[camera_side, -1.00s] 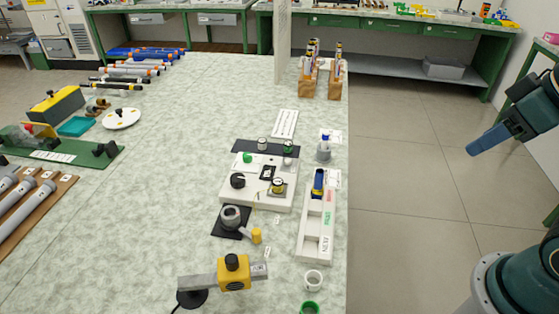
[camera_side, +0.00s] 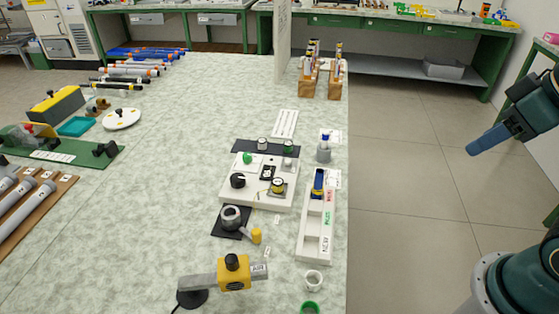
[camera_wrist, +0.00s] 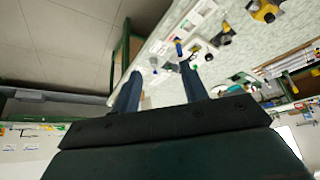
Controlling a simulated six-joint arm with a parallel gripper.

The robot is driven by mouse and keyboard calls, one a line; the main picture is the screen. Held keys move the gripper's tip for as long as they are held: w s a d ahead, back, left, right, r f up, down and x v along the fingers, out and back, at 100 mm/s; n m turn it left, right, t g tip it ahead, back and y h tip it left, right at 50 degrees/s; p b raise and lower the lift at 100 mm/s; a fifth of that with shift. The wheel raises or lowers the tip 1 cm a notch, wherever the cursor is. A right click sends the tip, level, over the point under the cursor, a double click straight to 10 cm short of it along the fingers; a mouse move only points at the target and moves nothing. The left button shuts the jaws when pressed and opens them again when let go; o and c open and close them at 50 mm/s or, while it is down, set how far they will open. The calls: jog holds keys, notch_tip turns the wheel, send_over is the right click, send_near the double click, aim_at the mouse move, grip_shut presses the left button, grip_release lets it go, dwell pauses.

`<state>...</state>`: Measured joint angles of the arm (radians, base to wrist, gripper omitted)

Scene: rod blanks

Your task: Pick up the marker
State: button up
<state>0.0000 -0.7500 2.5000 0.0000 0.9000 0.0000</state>
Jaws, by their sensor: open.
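No item can be surely told as the marker. A small grey bottle with a blue top (camera_side: 324,150) stands just beyond the tray. My gripper (camera_side: 474,150) is off the table to the right, apart from all these things, over the floor. In the wrist view my gripper (camera_wrist: 157,86) is open and empty, its two blue fingers spread apart. A blue piece (camera_wrist: 179,48) shows small beyond them.
A white fixture (camera_side: 258,190) with knobs stands left of the tray. Two brown blocks (camera_side: 307,88) holding upright items stand at the back. The table's middle left is clear.

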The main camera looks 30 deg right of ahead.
jog(key=shift+o, duration=0.2)
jog(key=m+g, duration=0.1)
jog(key=m, duration=0.1)
send_over(328, 133)
jog(key=s, duration=0.4)
notch_tip(328, 133, down, 18)
jog(key=shift+a+h, duration=0.25)
jog(key=shift+h, duration=0.05)
jog(key=x, duration=0.8)
jog(key=shift+f, duration=0.15)
jog(key=shift+w+f, duration=0.1)
